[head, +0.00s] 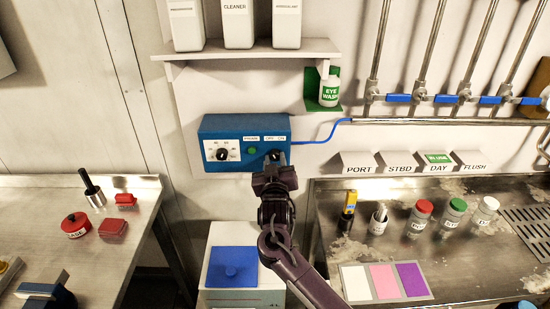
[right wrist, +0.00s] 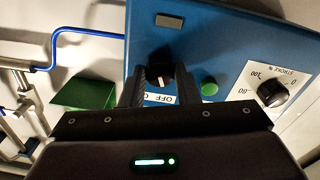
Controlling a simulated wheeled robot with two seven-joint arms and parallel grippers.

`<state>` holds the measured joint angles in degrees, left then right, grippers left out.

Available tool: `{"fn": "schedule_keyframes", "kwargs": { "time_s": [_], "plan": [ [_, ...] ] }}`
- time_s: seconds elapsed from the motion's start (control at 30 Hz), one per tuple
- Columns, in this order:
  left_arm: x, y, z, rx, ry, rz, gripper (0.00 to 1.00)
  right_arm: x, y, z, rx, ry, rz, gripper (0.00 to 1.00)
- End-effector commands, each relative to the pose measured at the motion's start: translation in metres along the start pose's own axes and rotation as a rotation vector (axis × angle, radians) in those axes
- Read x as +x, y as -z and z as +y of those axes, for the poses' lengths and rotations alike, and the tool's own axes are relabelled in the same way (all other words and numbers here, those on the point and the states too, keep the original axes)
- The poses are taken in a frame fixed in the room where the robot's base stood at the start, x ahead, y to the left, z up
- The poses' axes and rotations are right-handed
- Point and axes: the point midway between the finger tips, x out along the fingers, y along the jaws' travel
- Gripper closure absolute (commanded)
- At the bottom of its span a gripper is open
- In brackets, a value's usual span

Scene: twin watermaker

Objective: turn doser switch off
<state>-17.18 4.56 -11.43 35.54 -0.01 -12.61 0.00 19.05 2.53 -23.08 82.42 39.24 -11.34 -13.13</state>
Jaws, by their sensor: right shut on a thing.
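The blue doser box (head: 215,126) is fixed to the wall under the shelf. It has a black dial (head: 222,154) on a white scale, a green button (head: 252,151) and OFF/ON labels. My right gripper (head: 274,162) is at the box's right part. In the right wrist view its two fingers stand on either side of the black doser switch knob (right wrist: 159,70), shut on it. The OFF label (right wrist: 160,98) shows below the knob in that view; the ON label is not readable there. The exact knob angle is hard to tell. My left gripper is not in view.
A shelf (head: 250,52) with white bottles is above the box. A white unit with a blue lid (head: 231,266) stands below. Steel benches flank both sides.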

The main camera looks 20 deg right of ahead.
Motion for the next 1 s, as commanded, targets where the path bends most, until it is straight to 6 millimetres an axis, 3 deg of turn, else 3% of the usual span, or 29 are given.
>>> {"fn": "schedule_keyframes", "kwargs": {
  "time_s": [0.3,0.8,0.83,1.0],
  "plan": [
    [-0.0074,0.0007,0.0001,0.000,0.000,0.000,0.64,0.0001,0.0001,0.0005,-0.108,0.002,0.003,0.95],
    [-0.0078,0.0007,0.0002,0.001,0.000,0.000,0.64,0.0001,-0.0004,0.0002,-0.126,0.003,0.004,0.95],
    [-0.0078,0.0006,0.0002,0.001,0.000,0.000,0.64,0.0001,-0.0004,0.0002,-0.126,0.003,0.004,0.69],
    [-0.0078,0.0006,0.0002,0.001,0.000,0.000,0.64,0.0001,-0.0003,0.0002,-0.125,0.003,0.004,0.50]
  ]
}}
